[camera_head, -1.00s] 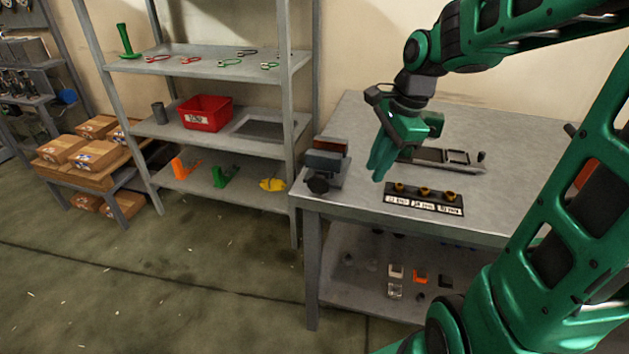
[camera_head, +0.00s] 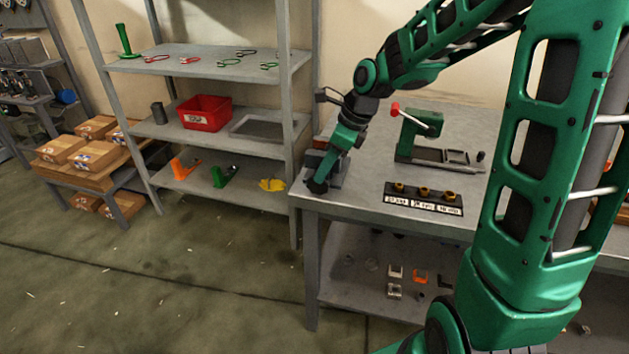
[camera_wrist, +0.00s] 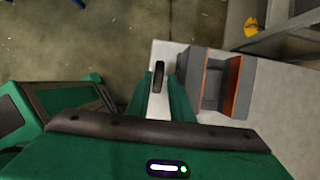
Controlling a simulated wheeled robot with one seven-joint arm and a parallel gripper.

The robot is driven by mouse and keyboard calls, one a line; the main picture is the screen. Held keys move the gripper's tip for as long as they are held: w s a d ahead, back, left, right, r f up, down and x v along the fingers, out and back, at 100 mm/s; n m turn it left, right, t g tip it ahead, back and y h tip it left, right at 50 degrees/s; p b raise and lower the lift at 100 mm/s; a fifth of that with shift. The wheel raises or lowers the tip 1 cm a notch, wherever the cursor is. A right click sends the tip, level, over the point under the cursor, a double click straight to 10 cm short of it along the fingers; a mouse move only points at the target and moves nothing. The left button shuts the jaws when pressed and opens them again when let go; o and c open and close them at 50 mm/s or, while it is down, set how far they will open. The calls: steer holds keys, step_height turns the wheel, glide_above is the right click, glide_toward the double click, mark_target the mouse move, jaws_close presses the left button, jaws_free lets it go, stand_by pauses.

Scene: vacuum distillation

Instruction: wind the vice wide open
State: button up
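The vice (camera_head: 338,174) stands at the table's front left corner, partly hidden behind my gripper in the head view. In the wrist view the vice (camera_wrist: 245,90) shows grey blocks with two orange-faced jaws, a gap between them. Its dark handwheel (camera_head: 316,187) faces the front edge. In the wrist view the handwheel (camera_wrist: 158,77) is seen edge-on between my gripper's two green fingertips. My gripper (camera_wrist: 160,85) is open around it, with a narrow space visible on each side. In the head view my gripper (camera_head: 326,174) points down at the handwheel.
A green press with a red-knobbed lever (camera_head: 420,130) stands on the table right of the vice. A black rack with several brass pieces (camera_head: 424,198) lies near the front edge. A grey shelf unit (camera_head: 210,60) stands close on the left.

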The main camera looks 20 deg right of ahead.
mark_target(317, 192)
steer(key=shift+x, duration=2.2)
jaws_close()
steer(key=shift+a, duration=0.15)
